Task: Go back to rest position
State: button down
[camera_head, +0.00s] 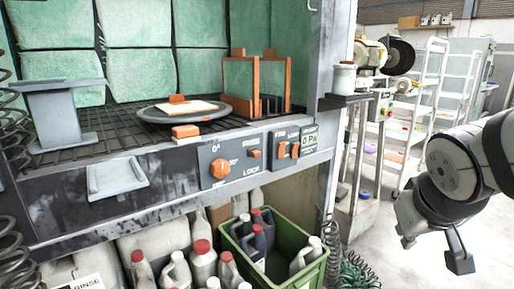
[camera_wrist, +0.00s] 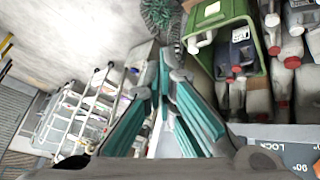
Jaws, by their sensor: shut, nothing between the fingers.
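My gripper (camera_head: 458,256) hangs at the right of the head view, in front of the pale floor and to the right of the workbench. It points downward and is clear of the bench. In the wrist view the teal-padded fingers of my gripper (camera_wrist: 168,72) lean together towards their tips. They are shut and hold nothing. My dark and grey arm links show at the right edge of the head view.
The bench cabinet holds a round turntable (camera_head: 160,115) and an orange-framed stand. Its control panel (camera_head: 220,166) faces front. Below is a green crate (camera_head: 318,270) with bottles; it also shows in the wrist view (camera_wrist: 262,62). A white rack (camera_head: 425,90) stands behind. Floor around the gripper looks free.

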jog(key=s+a+f+g+y, duration=0.1)
jog(key=s+a+g+y, duration=0.2)
jog(key=s, duration=0.9)
jog(key=s+a+f+g, duration=0.1)
jog(key=s+a+g, duration=0.3)
jog(key=s, duration=0.8)
notch_tip(320, 180, up, 33)
jog(key=t+p, duration=0.4)
jog(key=p, duration=2.7)
jog(key=shift+w+a+t, duration=0.15)
jog(key=shift+w+t, duration=0.25)
